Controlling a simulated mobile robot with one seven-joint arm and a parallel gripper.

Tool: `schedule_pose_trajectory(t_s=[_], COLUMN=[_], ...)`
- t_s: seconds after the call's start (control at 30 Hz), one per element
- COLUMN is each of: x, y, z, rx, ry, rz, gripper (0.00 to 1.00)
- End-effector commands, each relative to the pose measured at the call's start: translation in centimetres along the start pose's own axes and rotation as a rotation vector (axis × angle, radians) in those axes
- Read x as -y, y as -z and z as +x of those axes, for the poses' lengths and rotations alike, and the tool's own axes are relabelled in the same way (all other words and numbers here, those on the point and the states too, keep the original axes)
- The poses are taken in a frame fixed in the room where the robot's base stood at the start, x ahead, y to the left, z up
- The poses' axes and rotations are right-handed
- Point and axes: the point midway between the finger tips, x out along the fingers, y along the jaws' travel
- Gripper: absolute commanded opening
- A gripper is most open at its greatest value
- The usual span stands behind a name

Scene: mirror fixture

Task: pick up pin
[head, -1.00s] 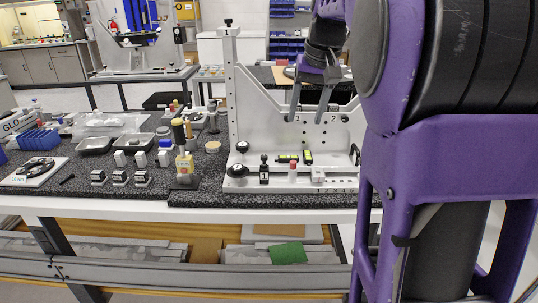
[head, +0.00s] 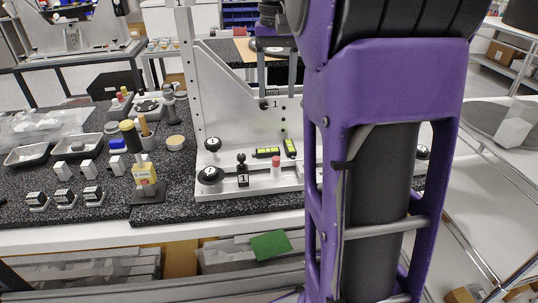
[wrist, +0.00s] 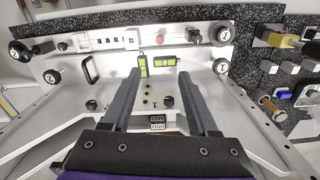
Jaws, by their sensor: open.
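A small black pin-like piece with a ball top and a "1" label (head: 242,172) stands on the front ledge of the white fixture (head: 222,112). I cannot tell for certain that it is the pin. In the wrist view, a small black knobbed piece (wrist: 193,36) stands on the same ledge near a round knob. My gripper (head: 276,88) is open and empty, fingers pointing down before the fixture's upright plate. In the wrist view, my gripper (wrist: 160,76) has its fingers apart, with the plate's holes between them. My arm hides the fixture's right part in the head view.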

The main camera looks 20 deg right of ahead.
Motion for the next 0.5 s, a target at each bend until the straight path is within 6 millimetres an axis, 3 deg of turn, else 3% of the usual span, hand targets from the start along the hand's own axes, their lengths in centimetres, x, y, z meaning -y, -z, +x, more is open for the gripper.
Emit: schedule_pose_trajectory(t_s=[0.5], x=[0.0], y=[-0.2], z=[10.2], rx=[0.003], ry=[0.000], rz=[0.000], gripper=[0.60])
